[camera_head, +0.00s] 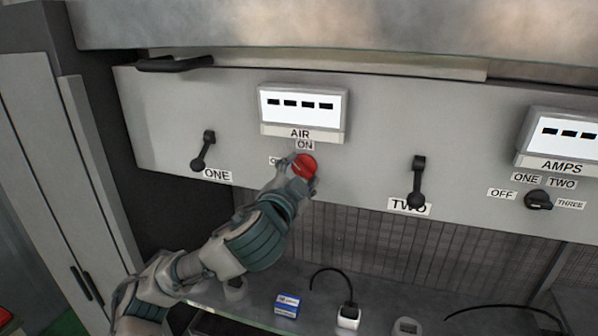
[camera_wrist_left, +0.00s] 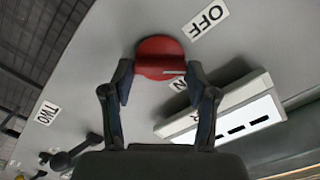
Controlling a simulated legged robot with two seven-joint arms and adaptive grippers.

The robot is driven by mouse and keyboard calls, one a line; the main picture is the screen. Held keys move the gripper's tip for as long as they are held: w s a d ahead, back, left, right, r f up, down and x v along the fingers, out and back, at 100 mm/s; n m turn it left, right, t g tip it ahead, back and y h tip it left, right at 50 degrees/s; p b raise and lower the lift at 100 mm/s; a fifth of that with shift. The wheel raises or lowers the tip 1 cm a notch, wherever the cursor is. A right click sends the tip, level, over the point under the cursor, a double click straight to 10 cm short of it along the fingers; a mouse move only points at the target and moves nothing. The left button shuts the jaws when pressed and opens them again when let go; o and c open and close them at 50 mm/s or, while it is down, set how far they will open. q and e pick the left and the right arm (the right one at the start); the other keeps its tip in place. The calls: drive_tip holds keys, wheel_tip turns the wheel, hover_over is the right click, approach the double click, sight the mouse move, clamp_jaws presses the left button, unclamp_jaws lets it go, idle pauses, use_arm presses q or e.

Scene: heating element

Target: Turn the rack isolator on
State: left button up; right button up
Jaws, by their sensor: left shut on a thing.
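The rack isolator is a round red knob (camera_head: 306,165) on the grey panel, below the AIR display. An ON label (camera_head: 305,145) sits just above it, and an OFF label is mostly hidden behind my gripper. My left gripper (camera_head: 297,168) is shut on the knob. In the left wrist view the red knob (camera_wrist_left: 160,50) sits between the two fingers (camera_wrist_left: 160,74), one on each side. A pale mark on the knob lies on the side near the partly hidden ON label; the OFF label (camera_wrist_left: 208,19) is clear. My right gripper is not in view.
Black levers ONE (camera_head: 203,150) and TWO (camera_head: 418,182) flank the knob. A black selector (camera_head: 539,200) sits under the AMPS display (camera_head: 560,135). Below the panel, a shelf holds a blue-and-white box (camera_head: 288,305) and a white plug (camera_head: 348,316) with a black cable.

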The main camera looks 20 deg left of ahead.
use_arm(q)
drive_tip(key=m+p, duration=0.1)
drive_tip(key=m, duration=0.4)
drive_tip(key=shift+m+p, duration=0.3)
drive_tip(key=shift+f+m, duration=0.15)
drive_tip(key=shift+m, duration=1.45)
drive_tip(key=shift+f, duration=0.1)
drive_tip(key=o, duration=0.9)
drive_tip(key=shift+o, duration=1.3)
drive_tip(key=shift+w, duration=0.25)
drive_tip(key=shift+p, duration=0.3)
